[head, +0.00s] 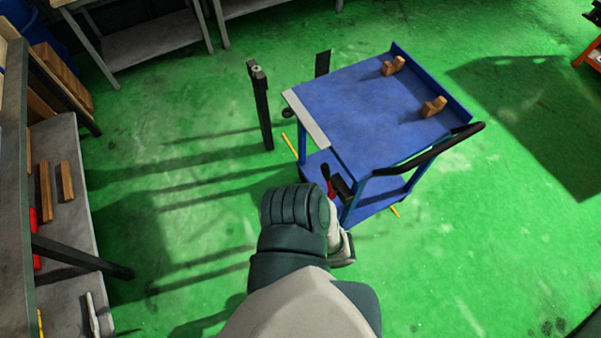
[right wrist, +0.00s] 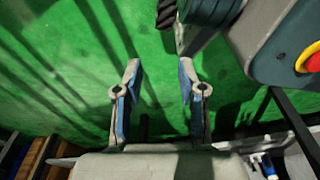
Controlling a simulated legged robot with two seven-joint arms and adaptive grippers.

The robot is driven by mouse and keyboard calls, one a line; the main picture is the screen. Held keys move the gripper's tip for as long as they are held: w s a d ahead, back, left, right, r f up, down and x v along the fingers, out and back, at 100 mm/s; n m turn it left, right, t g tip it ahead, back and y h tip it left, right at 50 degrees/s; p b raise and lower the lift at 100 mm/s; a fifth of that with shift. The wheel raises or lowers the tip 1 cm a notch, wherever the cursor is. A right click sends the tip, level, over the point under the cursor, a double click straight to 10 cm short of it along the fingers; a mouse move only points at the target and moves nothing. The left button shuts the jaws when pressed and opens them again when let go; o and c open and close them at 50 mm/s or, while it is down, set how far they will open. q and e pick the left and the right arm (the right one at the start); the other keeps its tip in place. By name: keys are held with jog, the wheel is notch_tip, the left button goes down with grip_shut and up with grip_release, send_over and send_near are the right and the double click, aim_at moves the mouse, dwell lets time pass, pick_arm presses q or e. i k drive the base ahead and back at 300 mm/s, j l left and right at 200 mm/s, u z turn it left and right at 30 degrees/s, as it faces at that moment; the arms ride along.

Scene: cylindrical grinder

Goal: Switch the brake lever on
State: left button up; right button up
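A small lever with a red and black handle (head: 329,181) stands at the near left corner of the blue cart (head: 365,112) in the head view; it looks like the brake lever. My teal and white arm comes up from the bottom of the head view and ends just below the lever. No gripper fingers show there. In the right wrist view my right gripper (right wrist: 161,92) is open and empty, its two blue-padded fingers apart over green floor. The lever does not show in that view. My left gripper is not in view.
The cart has a black push handle (head: 425,152) and wooden blocks (head: 434,106) on top. A dark post (head: 261,105) stands left of it. A grey bench (head: 65,215) runs along the left edge. Green floor between bench and cart is clear.

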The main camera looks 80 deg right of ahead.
aim_at(325, 168)
jog(key=z, duration=3.15)
